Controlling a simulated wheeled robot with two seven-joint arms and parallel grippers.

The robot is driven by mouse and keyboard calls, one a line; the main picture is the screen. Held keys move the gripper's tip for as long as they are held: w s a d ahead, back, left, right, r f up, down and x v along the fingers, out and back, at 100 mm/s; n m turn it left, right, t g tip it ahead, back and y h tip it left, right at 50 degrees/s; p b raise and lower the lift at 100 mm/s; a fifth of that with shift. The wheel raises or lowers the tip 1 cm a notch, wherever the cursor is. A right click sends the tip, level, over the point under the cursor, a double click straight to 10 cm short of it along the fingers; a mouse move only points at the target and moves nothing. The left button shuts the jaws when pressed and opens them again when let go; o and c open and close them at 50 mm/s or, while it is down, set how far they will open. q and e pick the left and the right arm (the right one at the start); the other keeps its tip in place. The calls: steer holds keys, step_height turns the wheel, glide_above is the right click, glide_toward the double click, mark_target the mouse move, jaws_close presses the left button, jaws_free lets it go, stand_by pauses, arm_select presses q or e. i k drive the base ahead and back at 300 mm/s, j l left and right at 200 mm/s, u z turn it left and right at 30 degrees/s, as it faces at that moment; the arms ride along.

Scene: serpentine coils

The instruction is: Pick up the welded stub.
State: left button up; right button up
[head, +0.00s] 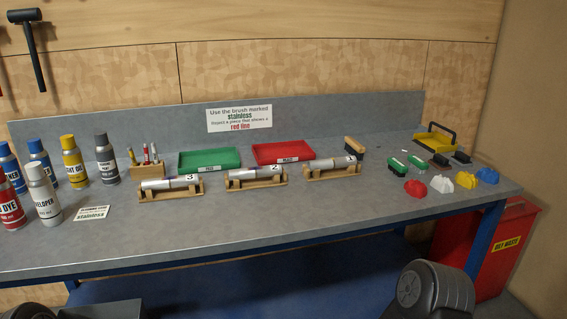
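Three silvery metal stubs lie across wooden cradles in the middle of the grey bench in the head view. The left stub (165,184) is on the cradle (171,194) marked 3. The middle stub (243,173) is on the cradle (258,183) marked 2. The right stub (325,164) is on a third cradle (333,174), whose mark is too small to read. Weld detail on the stubs is too small to make out. Neither gripper shows; only dark parts of my arms appear at the bottom edge.
A green tray (210,168) and red tray (284,162) stand behind the stubs. Spray cans (43,196) crowd the left. Brushes (398,167), coloured rags (441,183) and a yellow carrier (434,138) are at the right. The bench front (260,220) is clear.

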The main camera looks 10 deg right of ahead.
mark_target(342, 162)
steer(key=l+u, duration=0.75)
steer(key=k+l+u, duration=0.1)
steer(key=l+u, duration=0.3)
steer(key=k+l, duration=0.1)
steer(key=l, duration=0.3)
steer(key=k+l+u, duration=0.1)
steer(key=l, duration=0.25)
steer(key=k+l, duration=0.15)
steer(key=l, duration=0.2)
steer(key=k+l+u, duration=0.1)
steer(key=l, duration=0.3)
steer(key=k+l, duration=0.2)
steer(key=l, duration=0.15)
